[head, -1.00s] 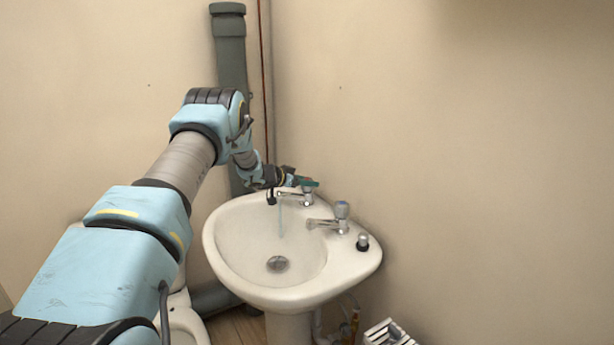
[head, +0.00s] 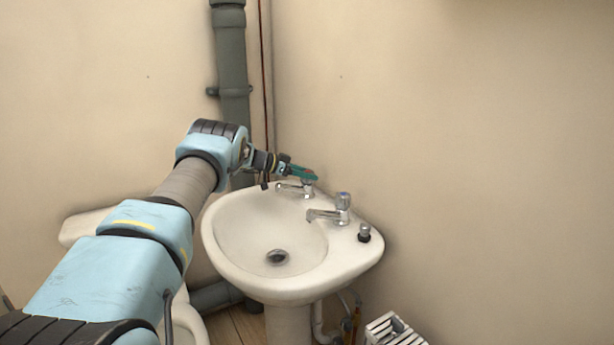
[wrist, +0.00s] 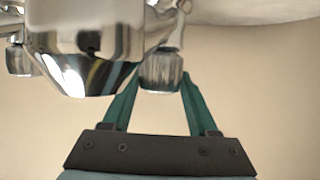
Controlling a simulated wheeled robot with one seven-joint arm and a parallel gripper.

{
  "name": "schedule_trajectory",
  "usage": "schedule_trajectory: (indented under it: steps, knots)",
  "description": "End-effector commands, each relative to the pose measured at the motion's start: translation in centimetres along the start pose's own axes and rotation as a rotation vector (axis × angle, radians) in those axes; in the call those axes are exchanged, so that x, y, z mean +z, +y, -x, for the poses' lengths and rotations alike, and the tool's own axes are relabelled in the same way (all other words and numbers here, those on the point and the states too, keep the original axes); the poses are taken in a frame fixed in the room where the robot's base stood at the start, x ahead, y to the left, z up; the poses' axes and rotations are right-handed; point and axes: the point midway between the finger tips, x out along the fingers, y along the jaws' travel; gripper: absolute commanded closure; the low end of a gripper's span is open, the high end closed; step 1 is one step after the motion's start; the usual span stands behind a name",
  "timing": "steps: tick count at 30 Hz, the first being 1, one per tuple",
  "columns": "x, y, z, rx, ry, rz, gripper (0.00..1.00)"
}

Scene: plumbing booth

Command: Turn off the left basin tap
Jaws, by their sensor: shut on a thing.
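The left basin tap (head: 295,189) is a chrome tap on the back rim of the white basin (head: 226,272). No water shows below its spout. My gripper (head: 307,177) is at the top of this tap in the head view, partly covering its handle. The chrome tap body (wrist: 85,50) fills the upper left there.
The right basin tap (head: 330,212) stands close by on the rim, with a small chrome and black plug (head: 364,233) beside it. A grey pipe (head: 231,60) runs up the corner behind my arm. A slatted white box (head: 393,330) is on the floor at the right.

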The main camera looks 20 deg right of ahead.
Motion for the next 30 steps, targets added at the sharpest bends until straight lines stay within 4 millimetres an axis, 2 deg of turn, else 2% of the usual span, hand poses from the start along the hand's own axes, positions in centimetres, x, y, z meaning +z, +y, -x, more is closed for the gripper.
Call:
schedule_trajectory:
  steps: [6, 7, 14, 23, 26, 30]
  knots:
    - [0.0, 0.1, -0.1, 0.002, 0.0, -0.001, 0.96]
    - [0.0, 0.1, -0.1, 0.002, 0.0, -0.001, 0.38]
    - [0.0, 0.1, -0.1, 0.001, 0.0, 0.0, 0.12]
    - [0.1, 0.0, 0.1, 0.0, 0.0, 0.0, 0.1]
    - [0.1, -0.1, 1.0, -0.002, -0.001, -0.001, 0.1]
    - [0.2, -0.1, 3.4, -0.003, 0.0, 0.0, 0.1]
